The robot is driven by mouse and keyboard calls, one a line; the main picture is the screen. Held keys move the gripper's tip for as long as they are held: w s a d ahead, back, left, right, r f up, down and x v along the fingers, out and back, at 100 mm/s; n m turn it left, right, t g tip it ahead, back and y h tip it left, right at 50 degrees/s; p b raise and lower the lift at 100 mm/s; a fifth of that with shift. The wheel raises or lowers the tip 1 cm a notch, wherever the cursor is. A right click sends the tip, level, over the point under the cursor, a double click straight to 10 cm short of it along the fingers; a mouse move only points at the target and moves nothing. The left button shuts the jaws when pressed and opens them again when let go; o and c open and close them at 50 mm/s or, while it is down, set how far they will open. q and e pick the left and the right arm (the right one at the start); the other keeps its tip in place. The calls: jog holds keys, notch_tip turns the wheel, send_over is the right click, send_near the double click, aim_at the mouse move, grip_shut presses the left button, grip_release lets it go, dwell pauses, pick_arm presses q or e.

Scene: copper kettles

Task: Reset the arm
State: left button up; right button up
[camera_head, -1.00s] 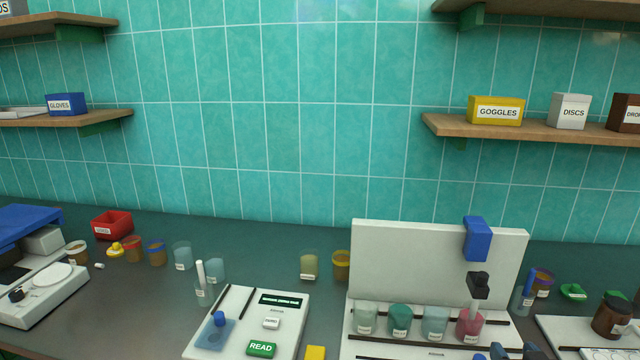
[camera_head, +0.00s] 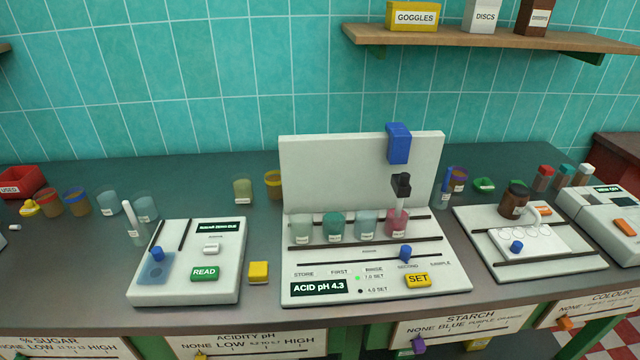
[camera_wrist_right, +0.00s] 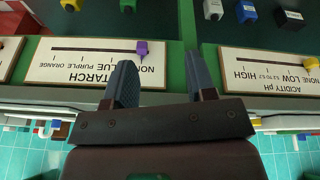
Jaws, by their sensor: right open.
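My right gripper (camera_wrist_right: 160,75) shows in the right wrist view, with two dark fingers spread apart and nothing between them. It hangs in front of the counter's drawer fronts, and that view is upside down. The STARCH scale board (camera_wrist_right: 95,62) is left of and behind the fingers there, with a purple slider (camera_wrist_right: 142,48) near its NONE end. The ACIDITY pH board (camera_wrist_right: 268,70) is to the right of the fingers. Neither gripper shows in the head view. My left gripper is not in view.
The counter holds a pH station (camera_head: 430,290) with several cups and a raised blue block (camera_head: 398,143). A READ device (camera_head: 225,235) is left of it. A white tray with a brown jar (camera_head: 514,202) is on the right. The dark counter behind the READ device is partly clear.

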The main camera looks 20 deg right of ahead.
jog(key=w+f+t, duration=0.7)
jog(key=f, duration=0.3)
jog(key=shift+f+n+t+y, duration=0.15)
jog(key=shift+n+t+y, duration=0.15)
jog(key=shift+n+t, duration=0.1)
dwell(0.9)
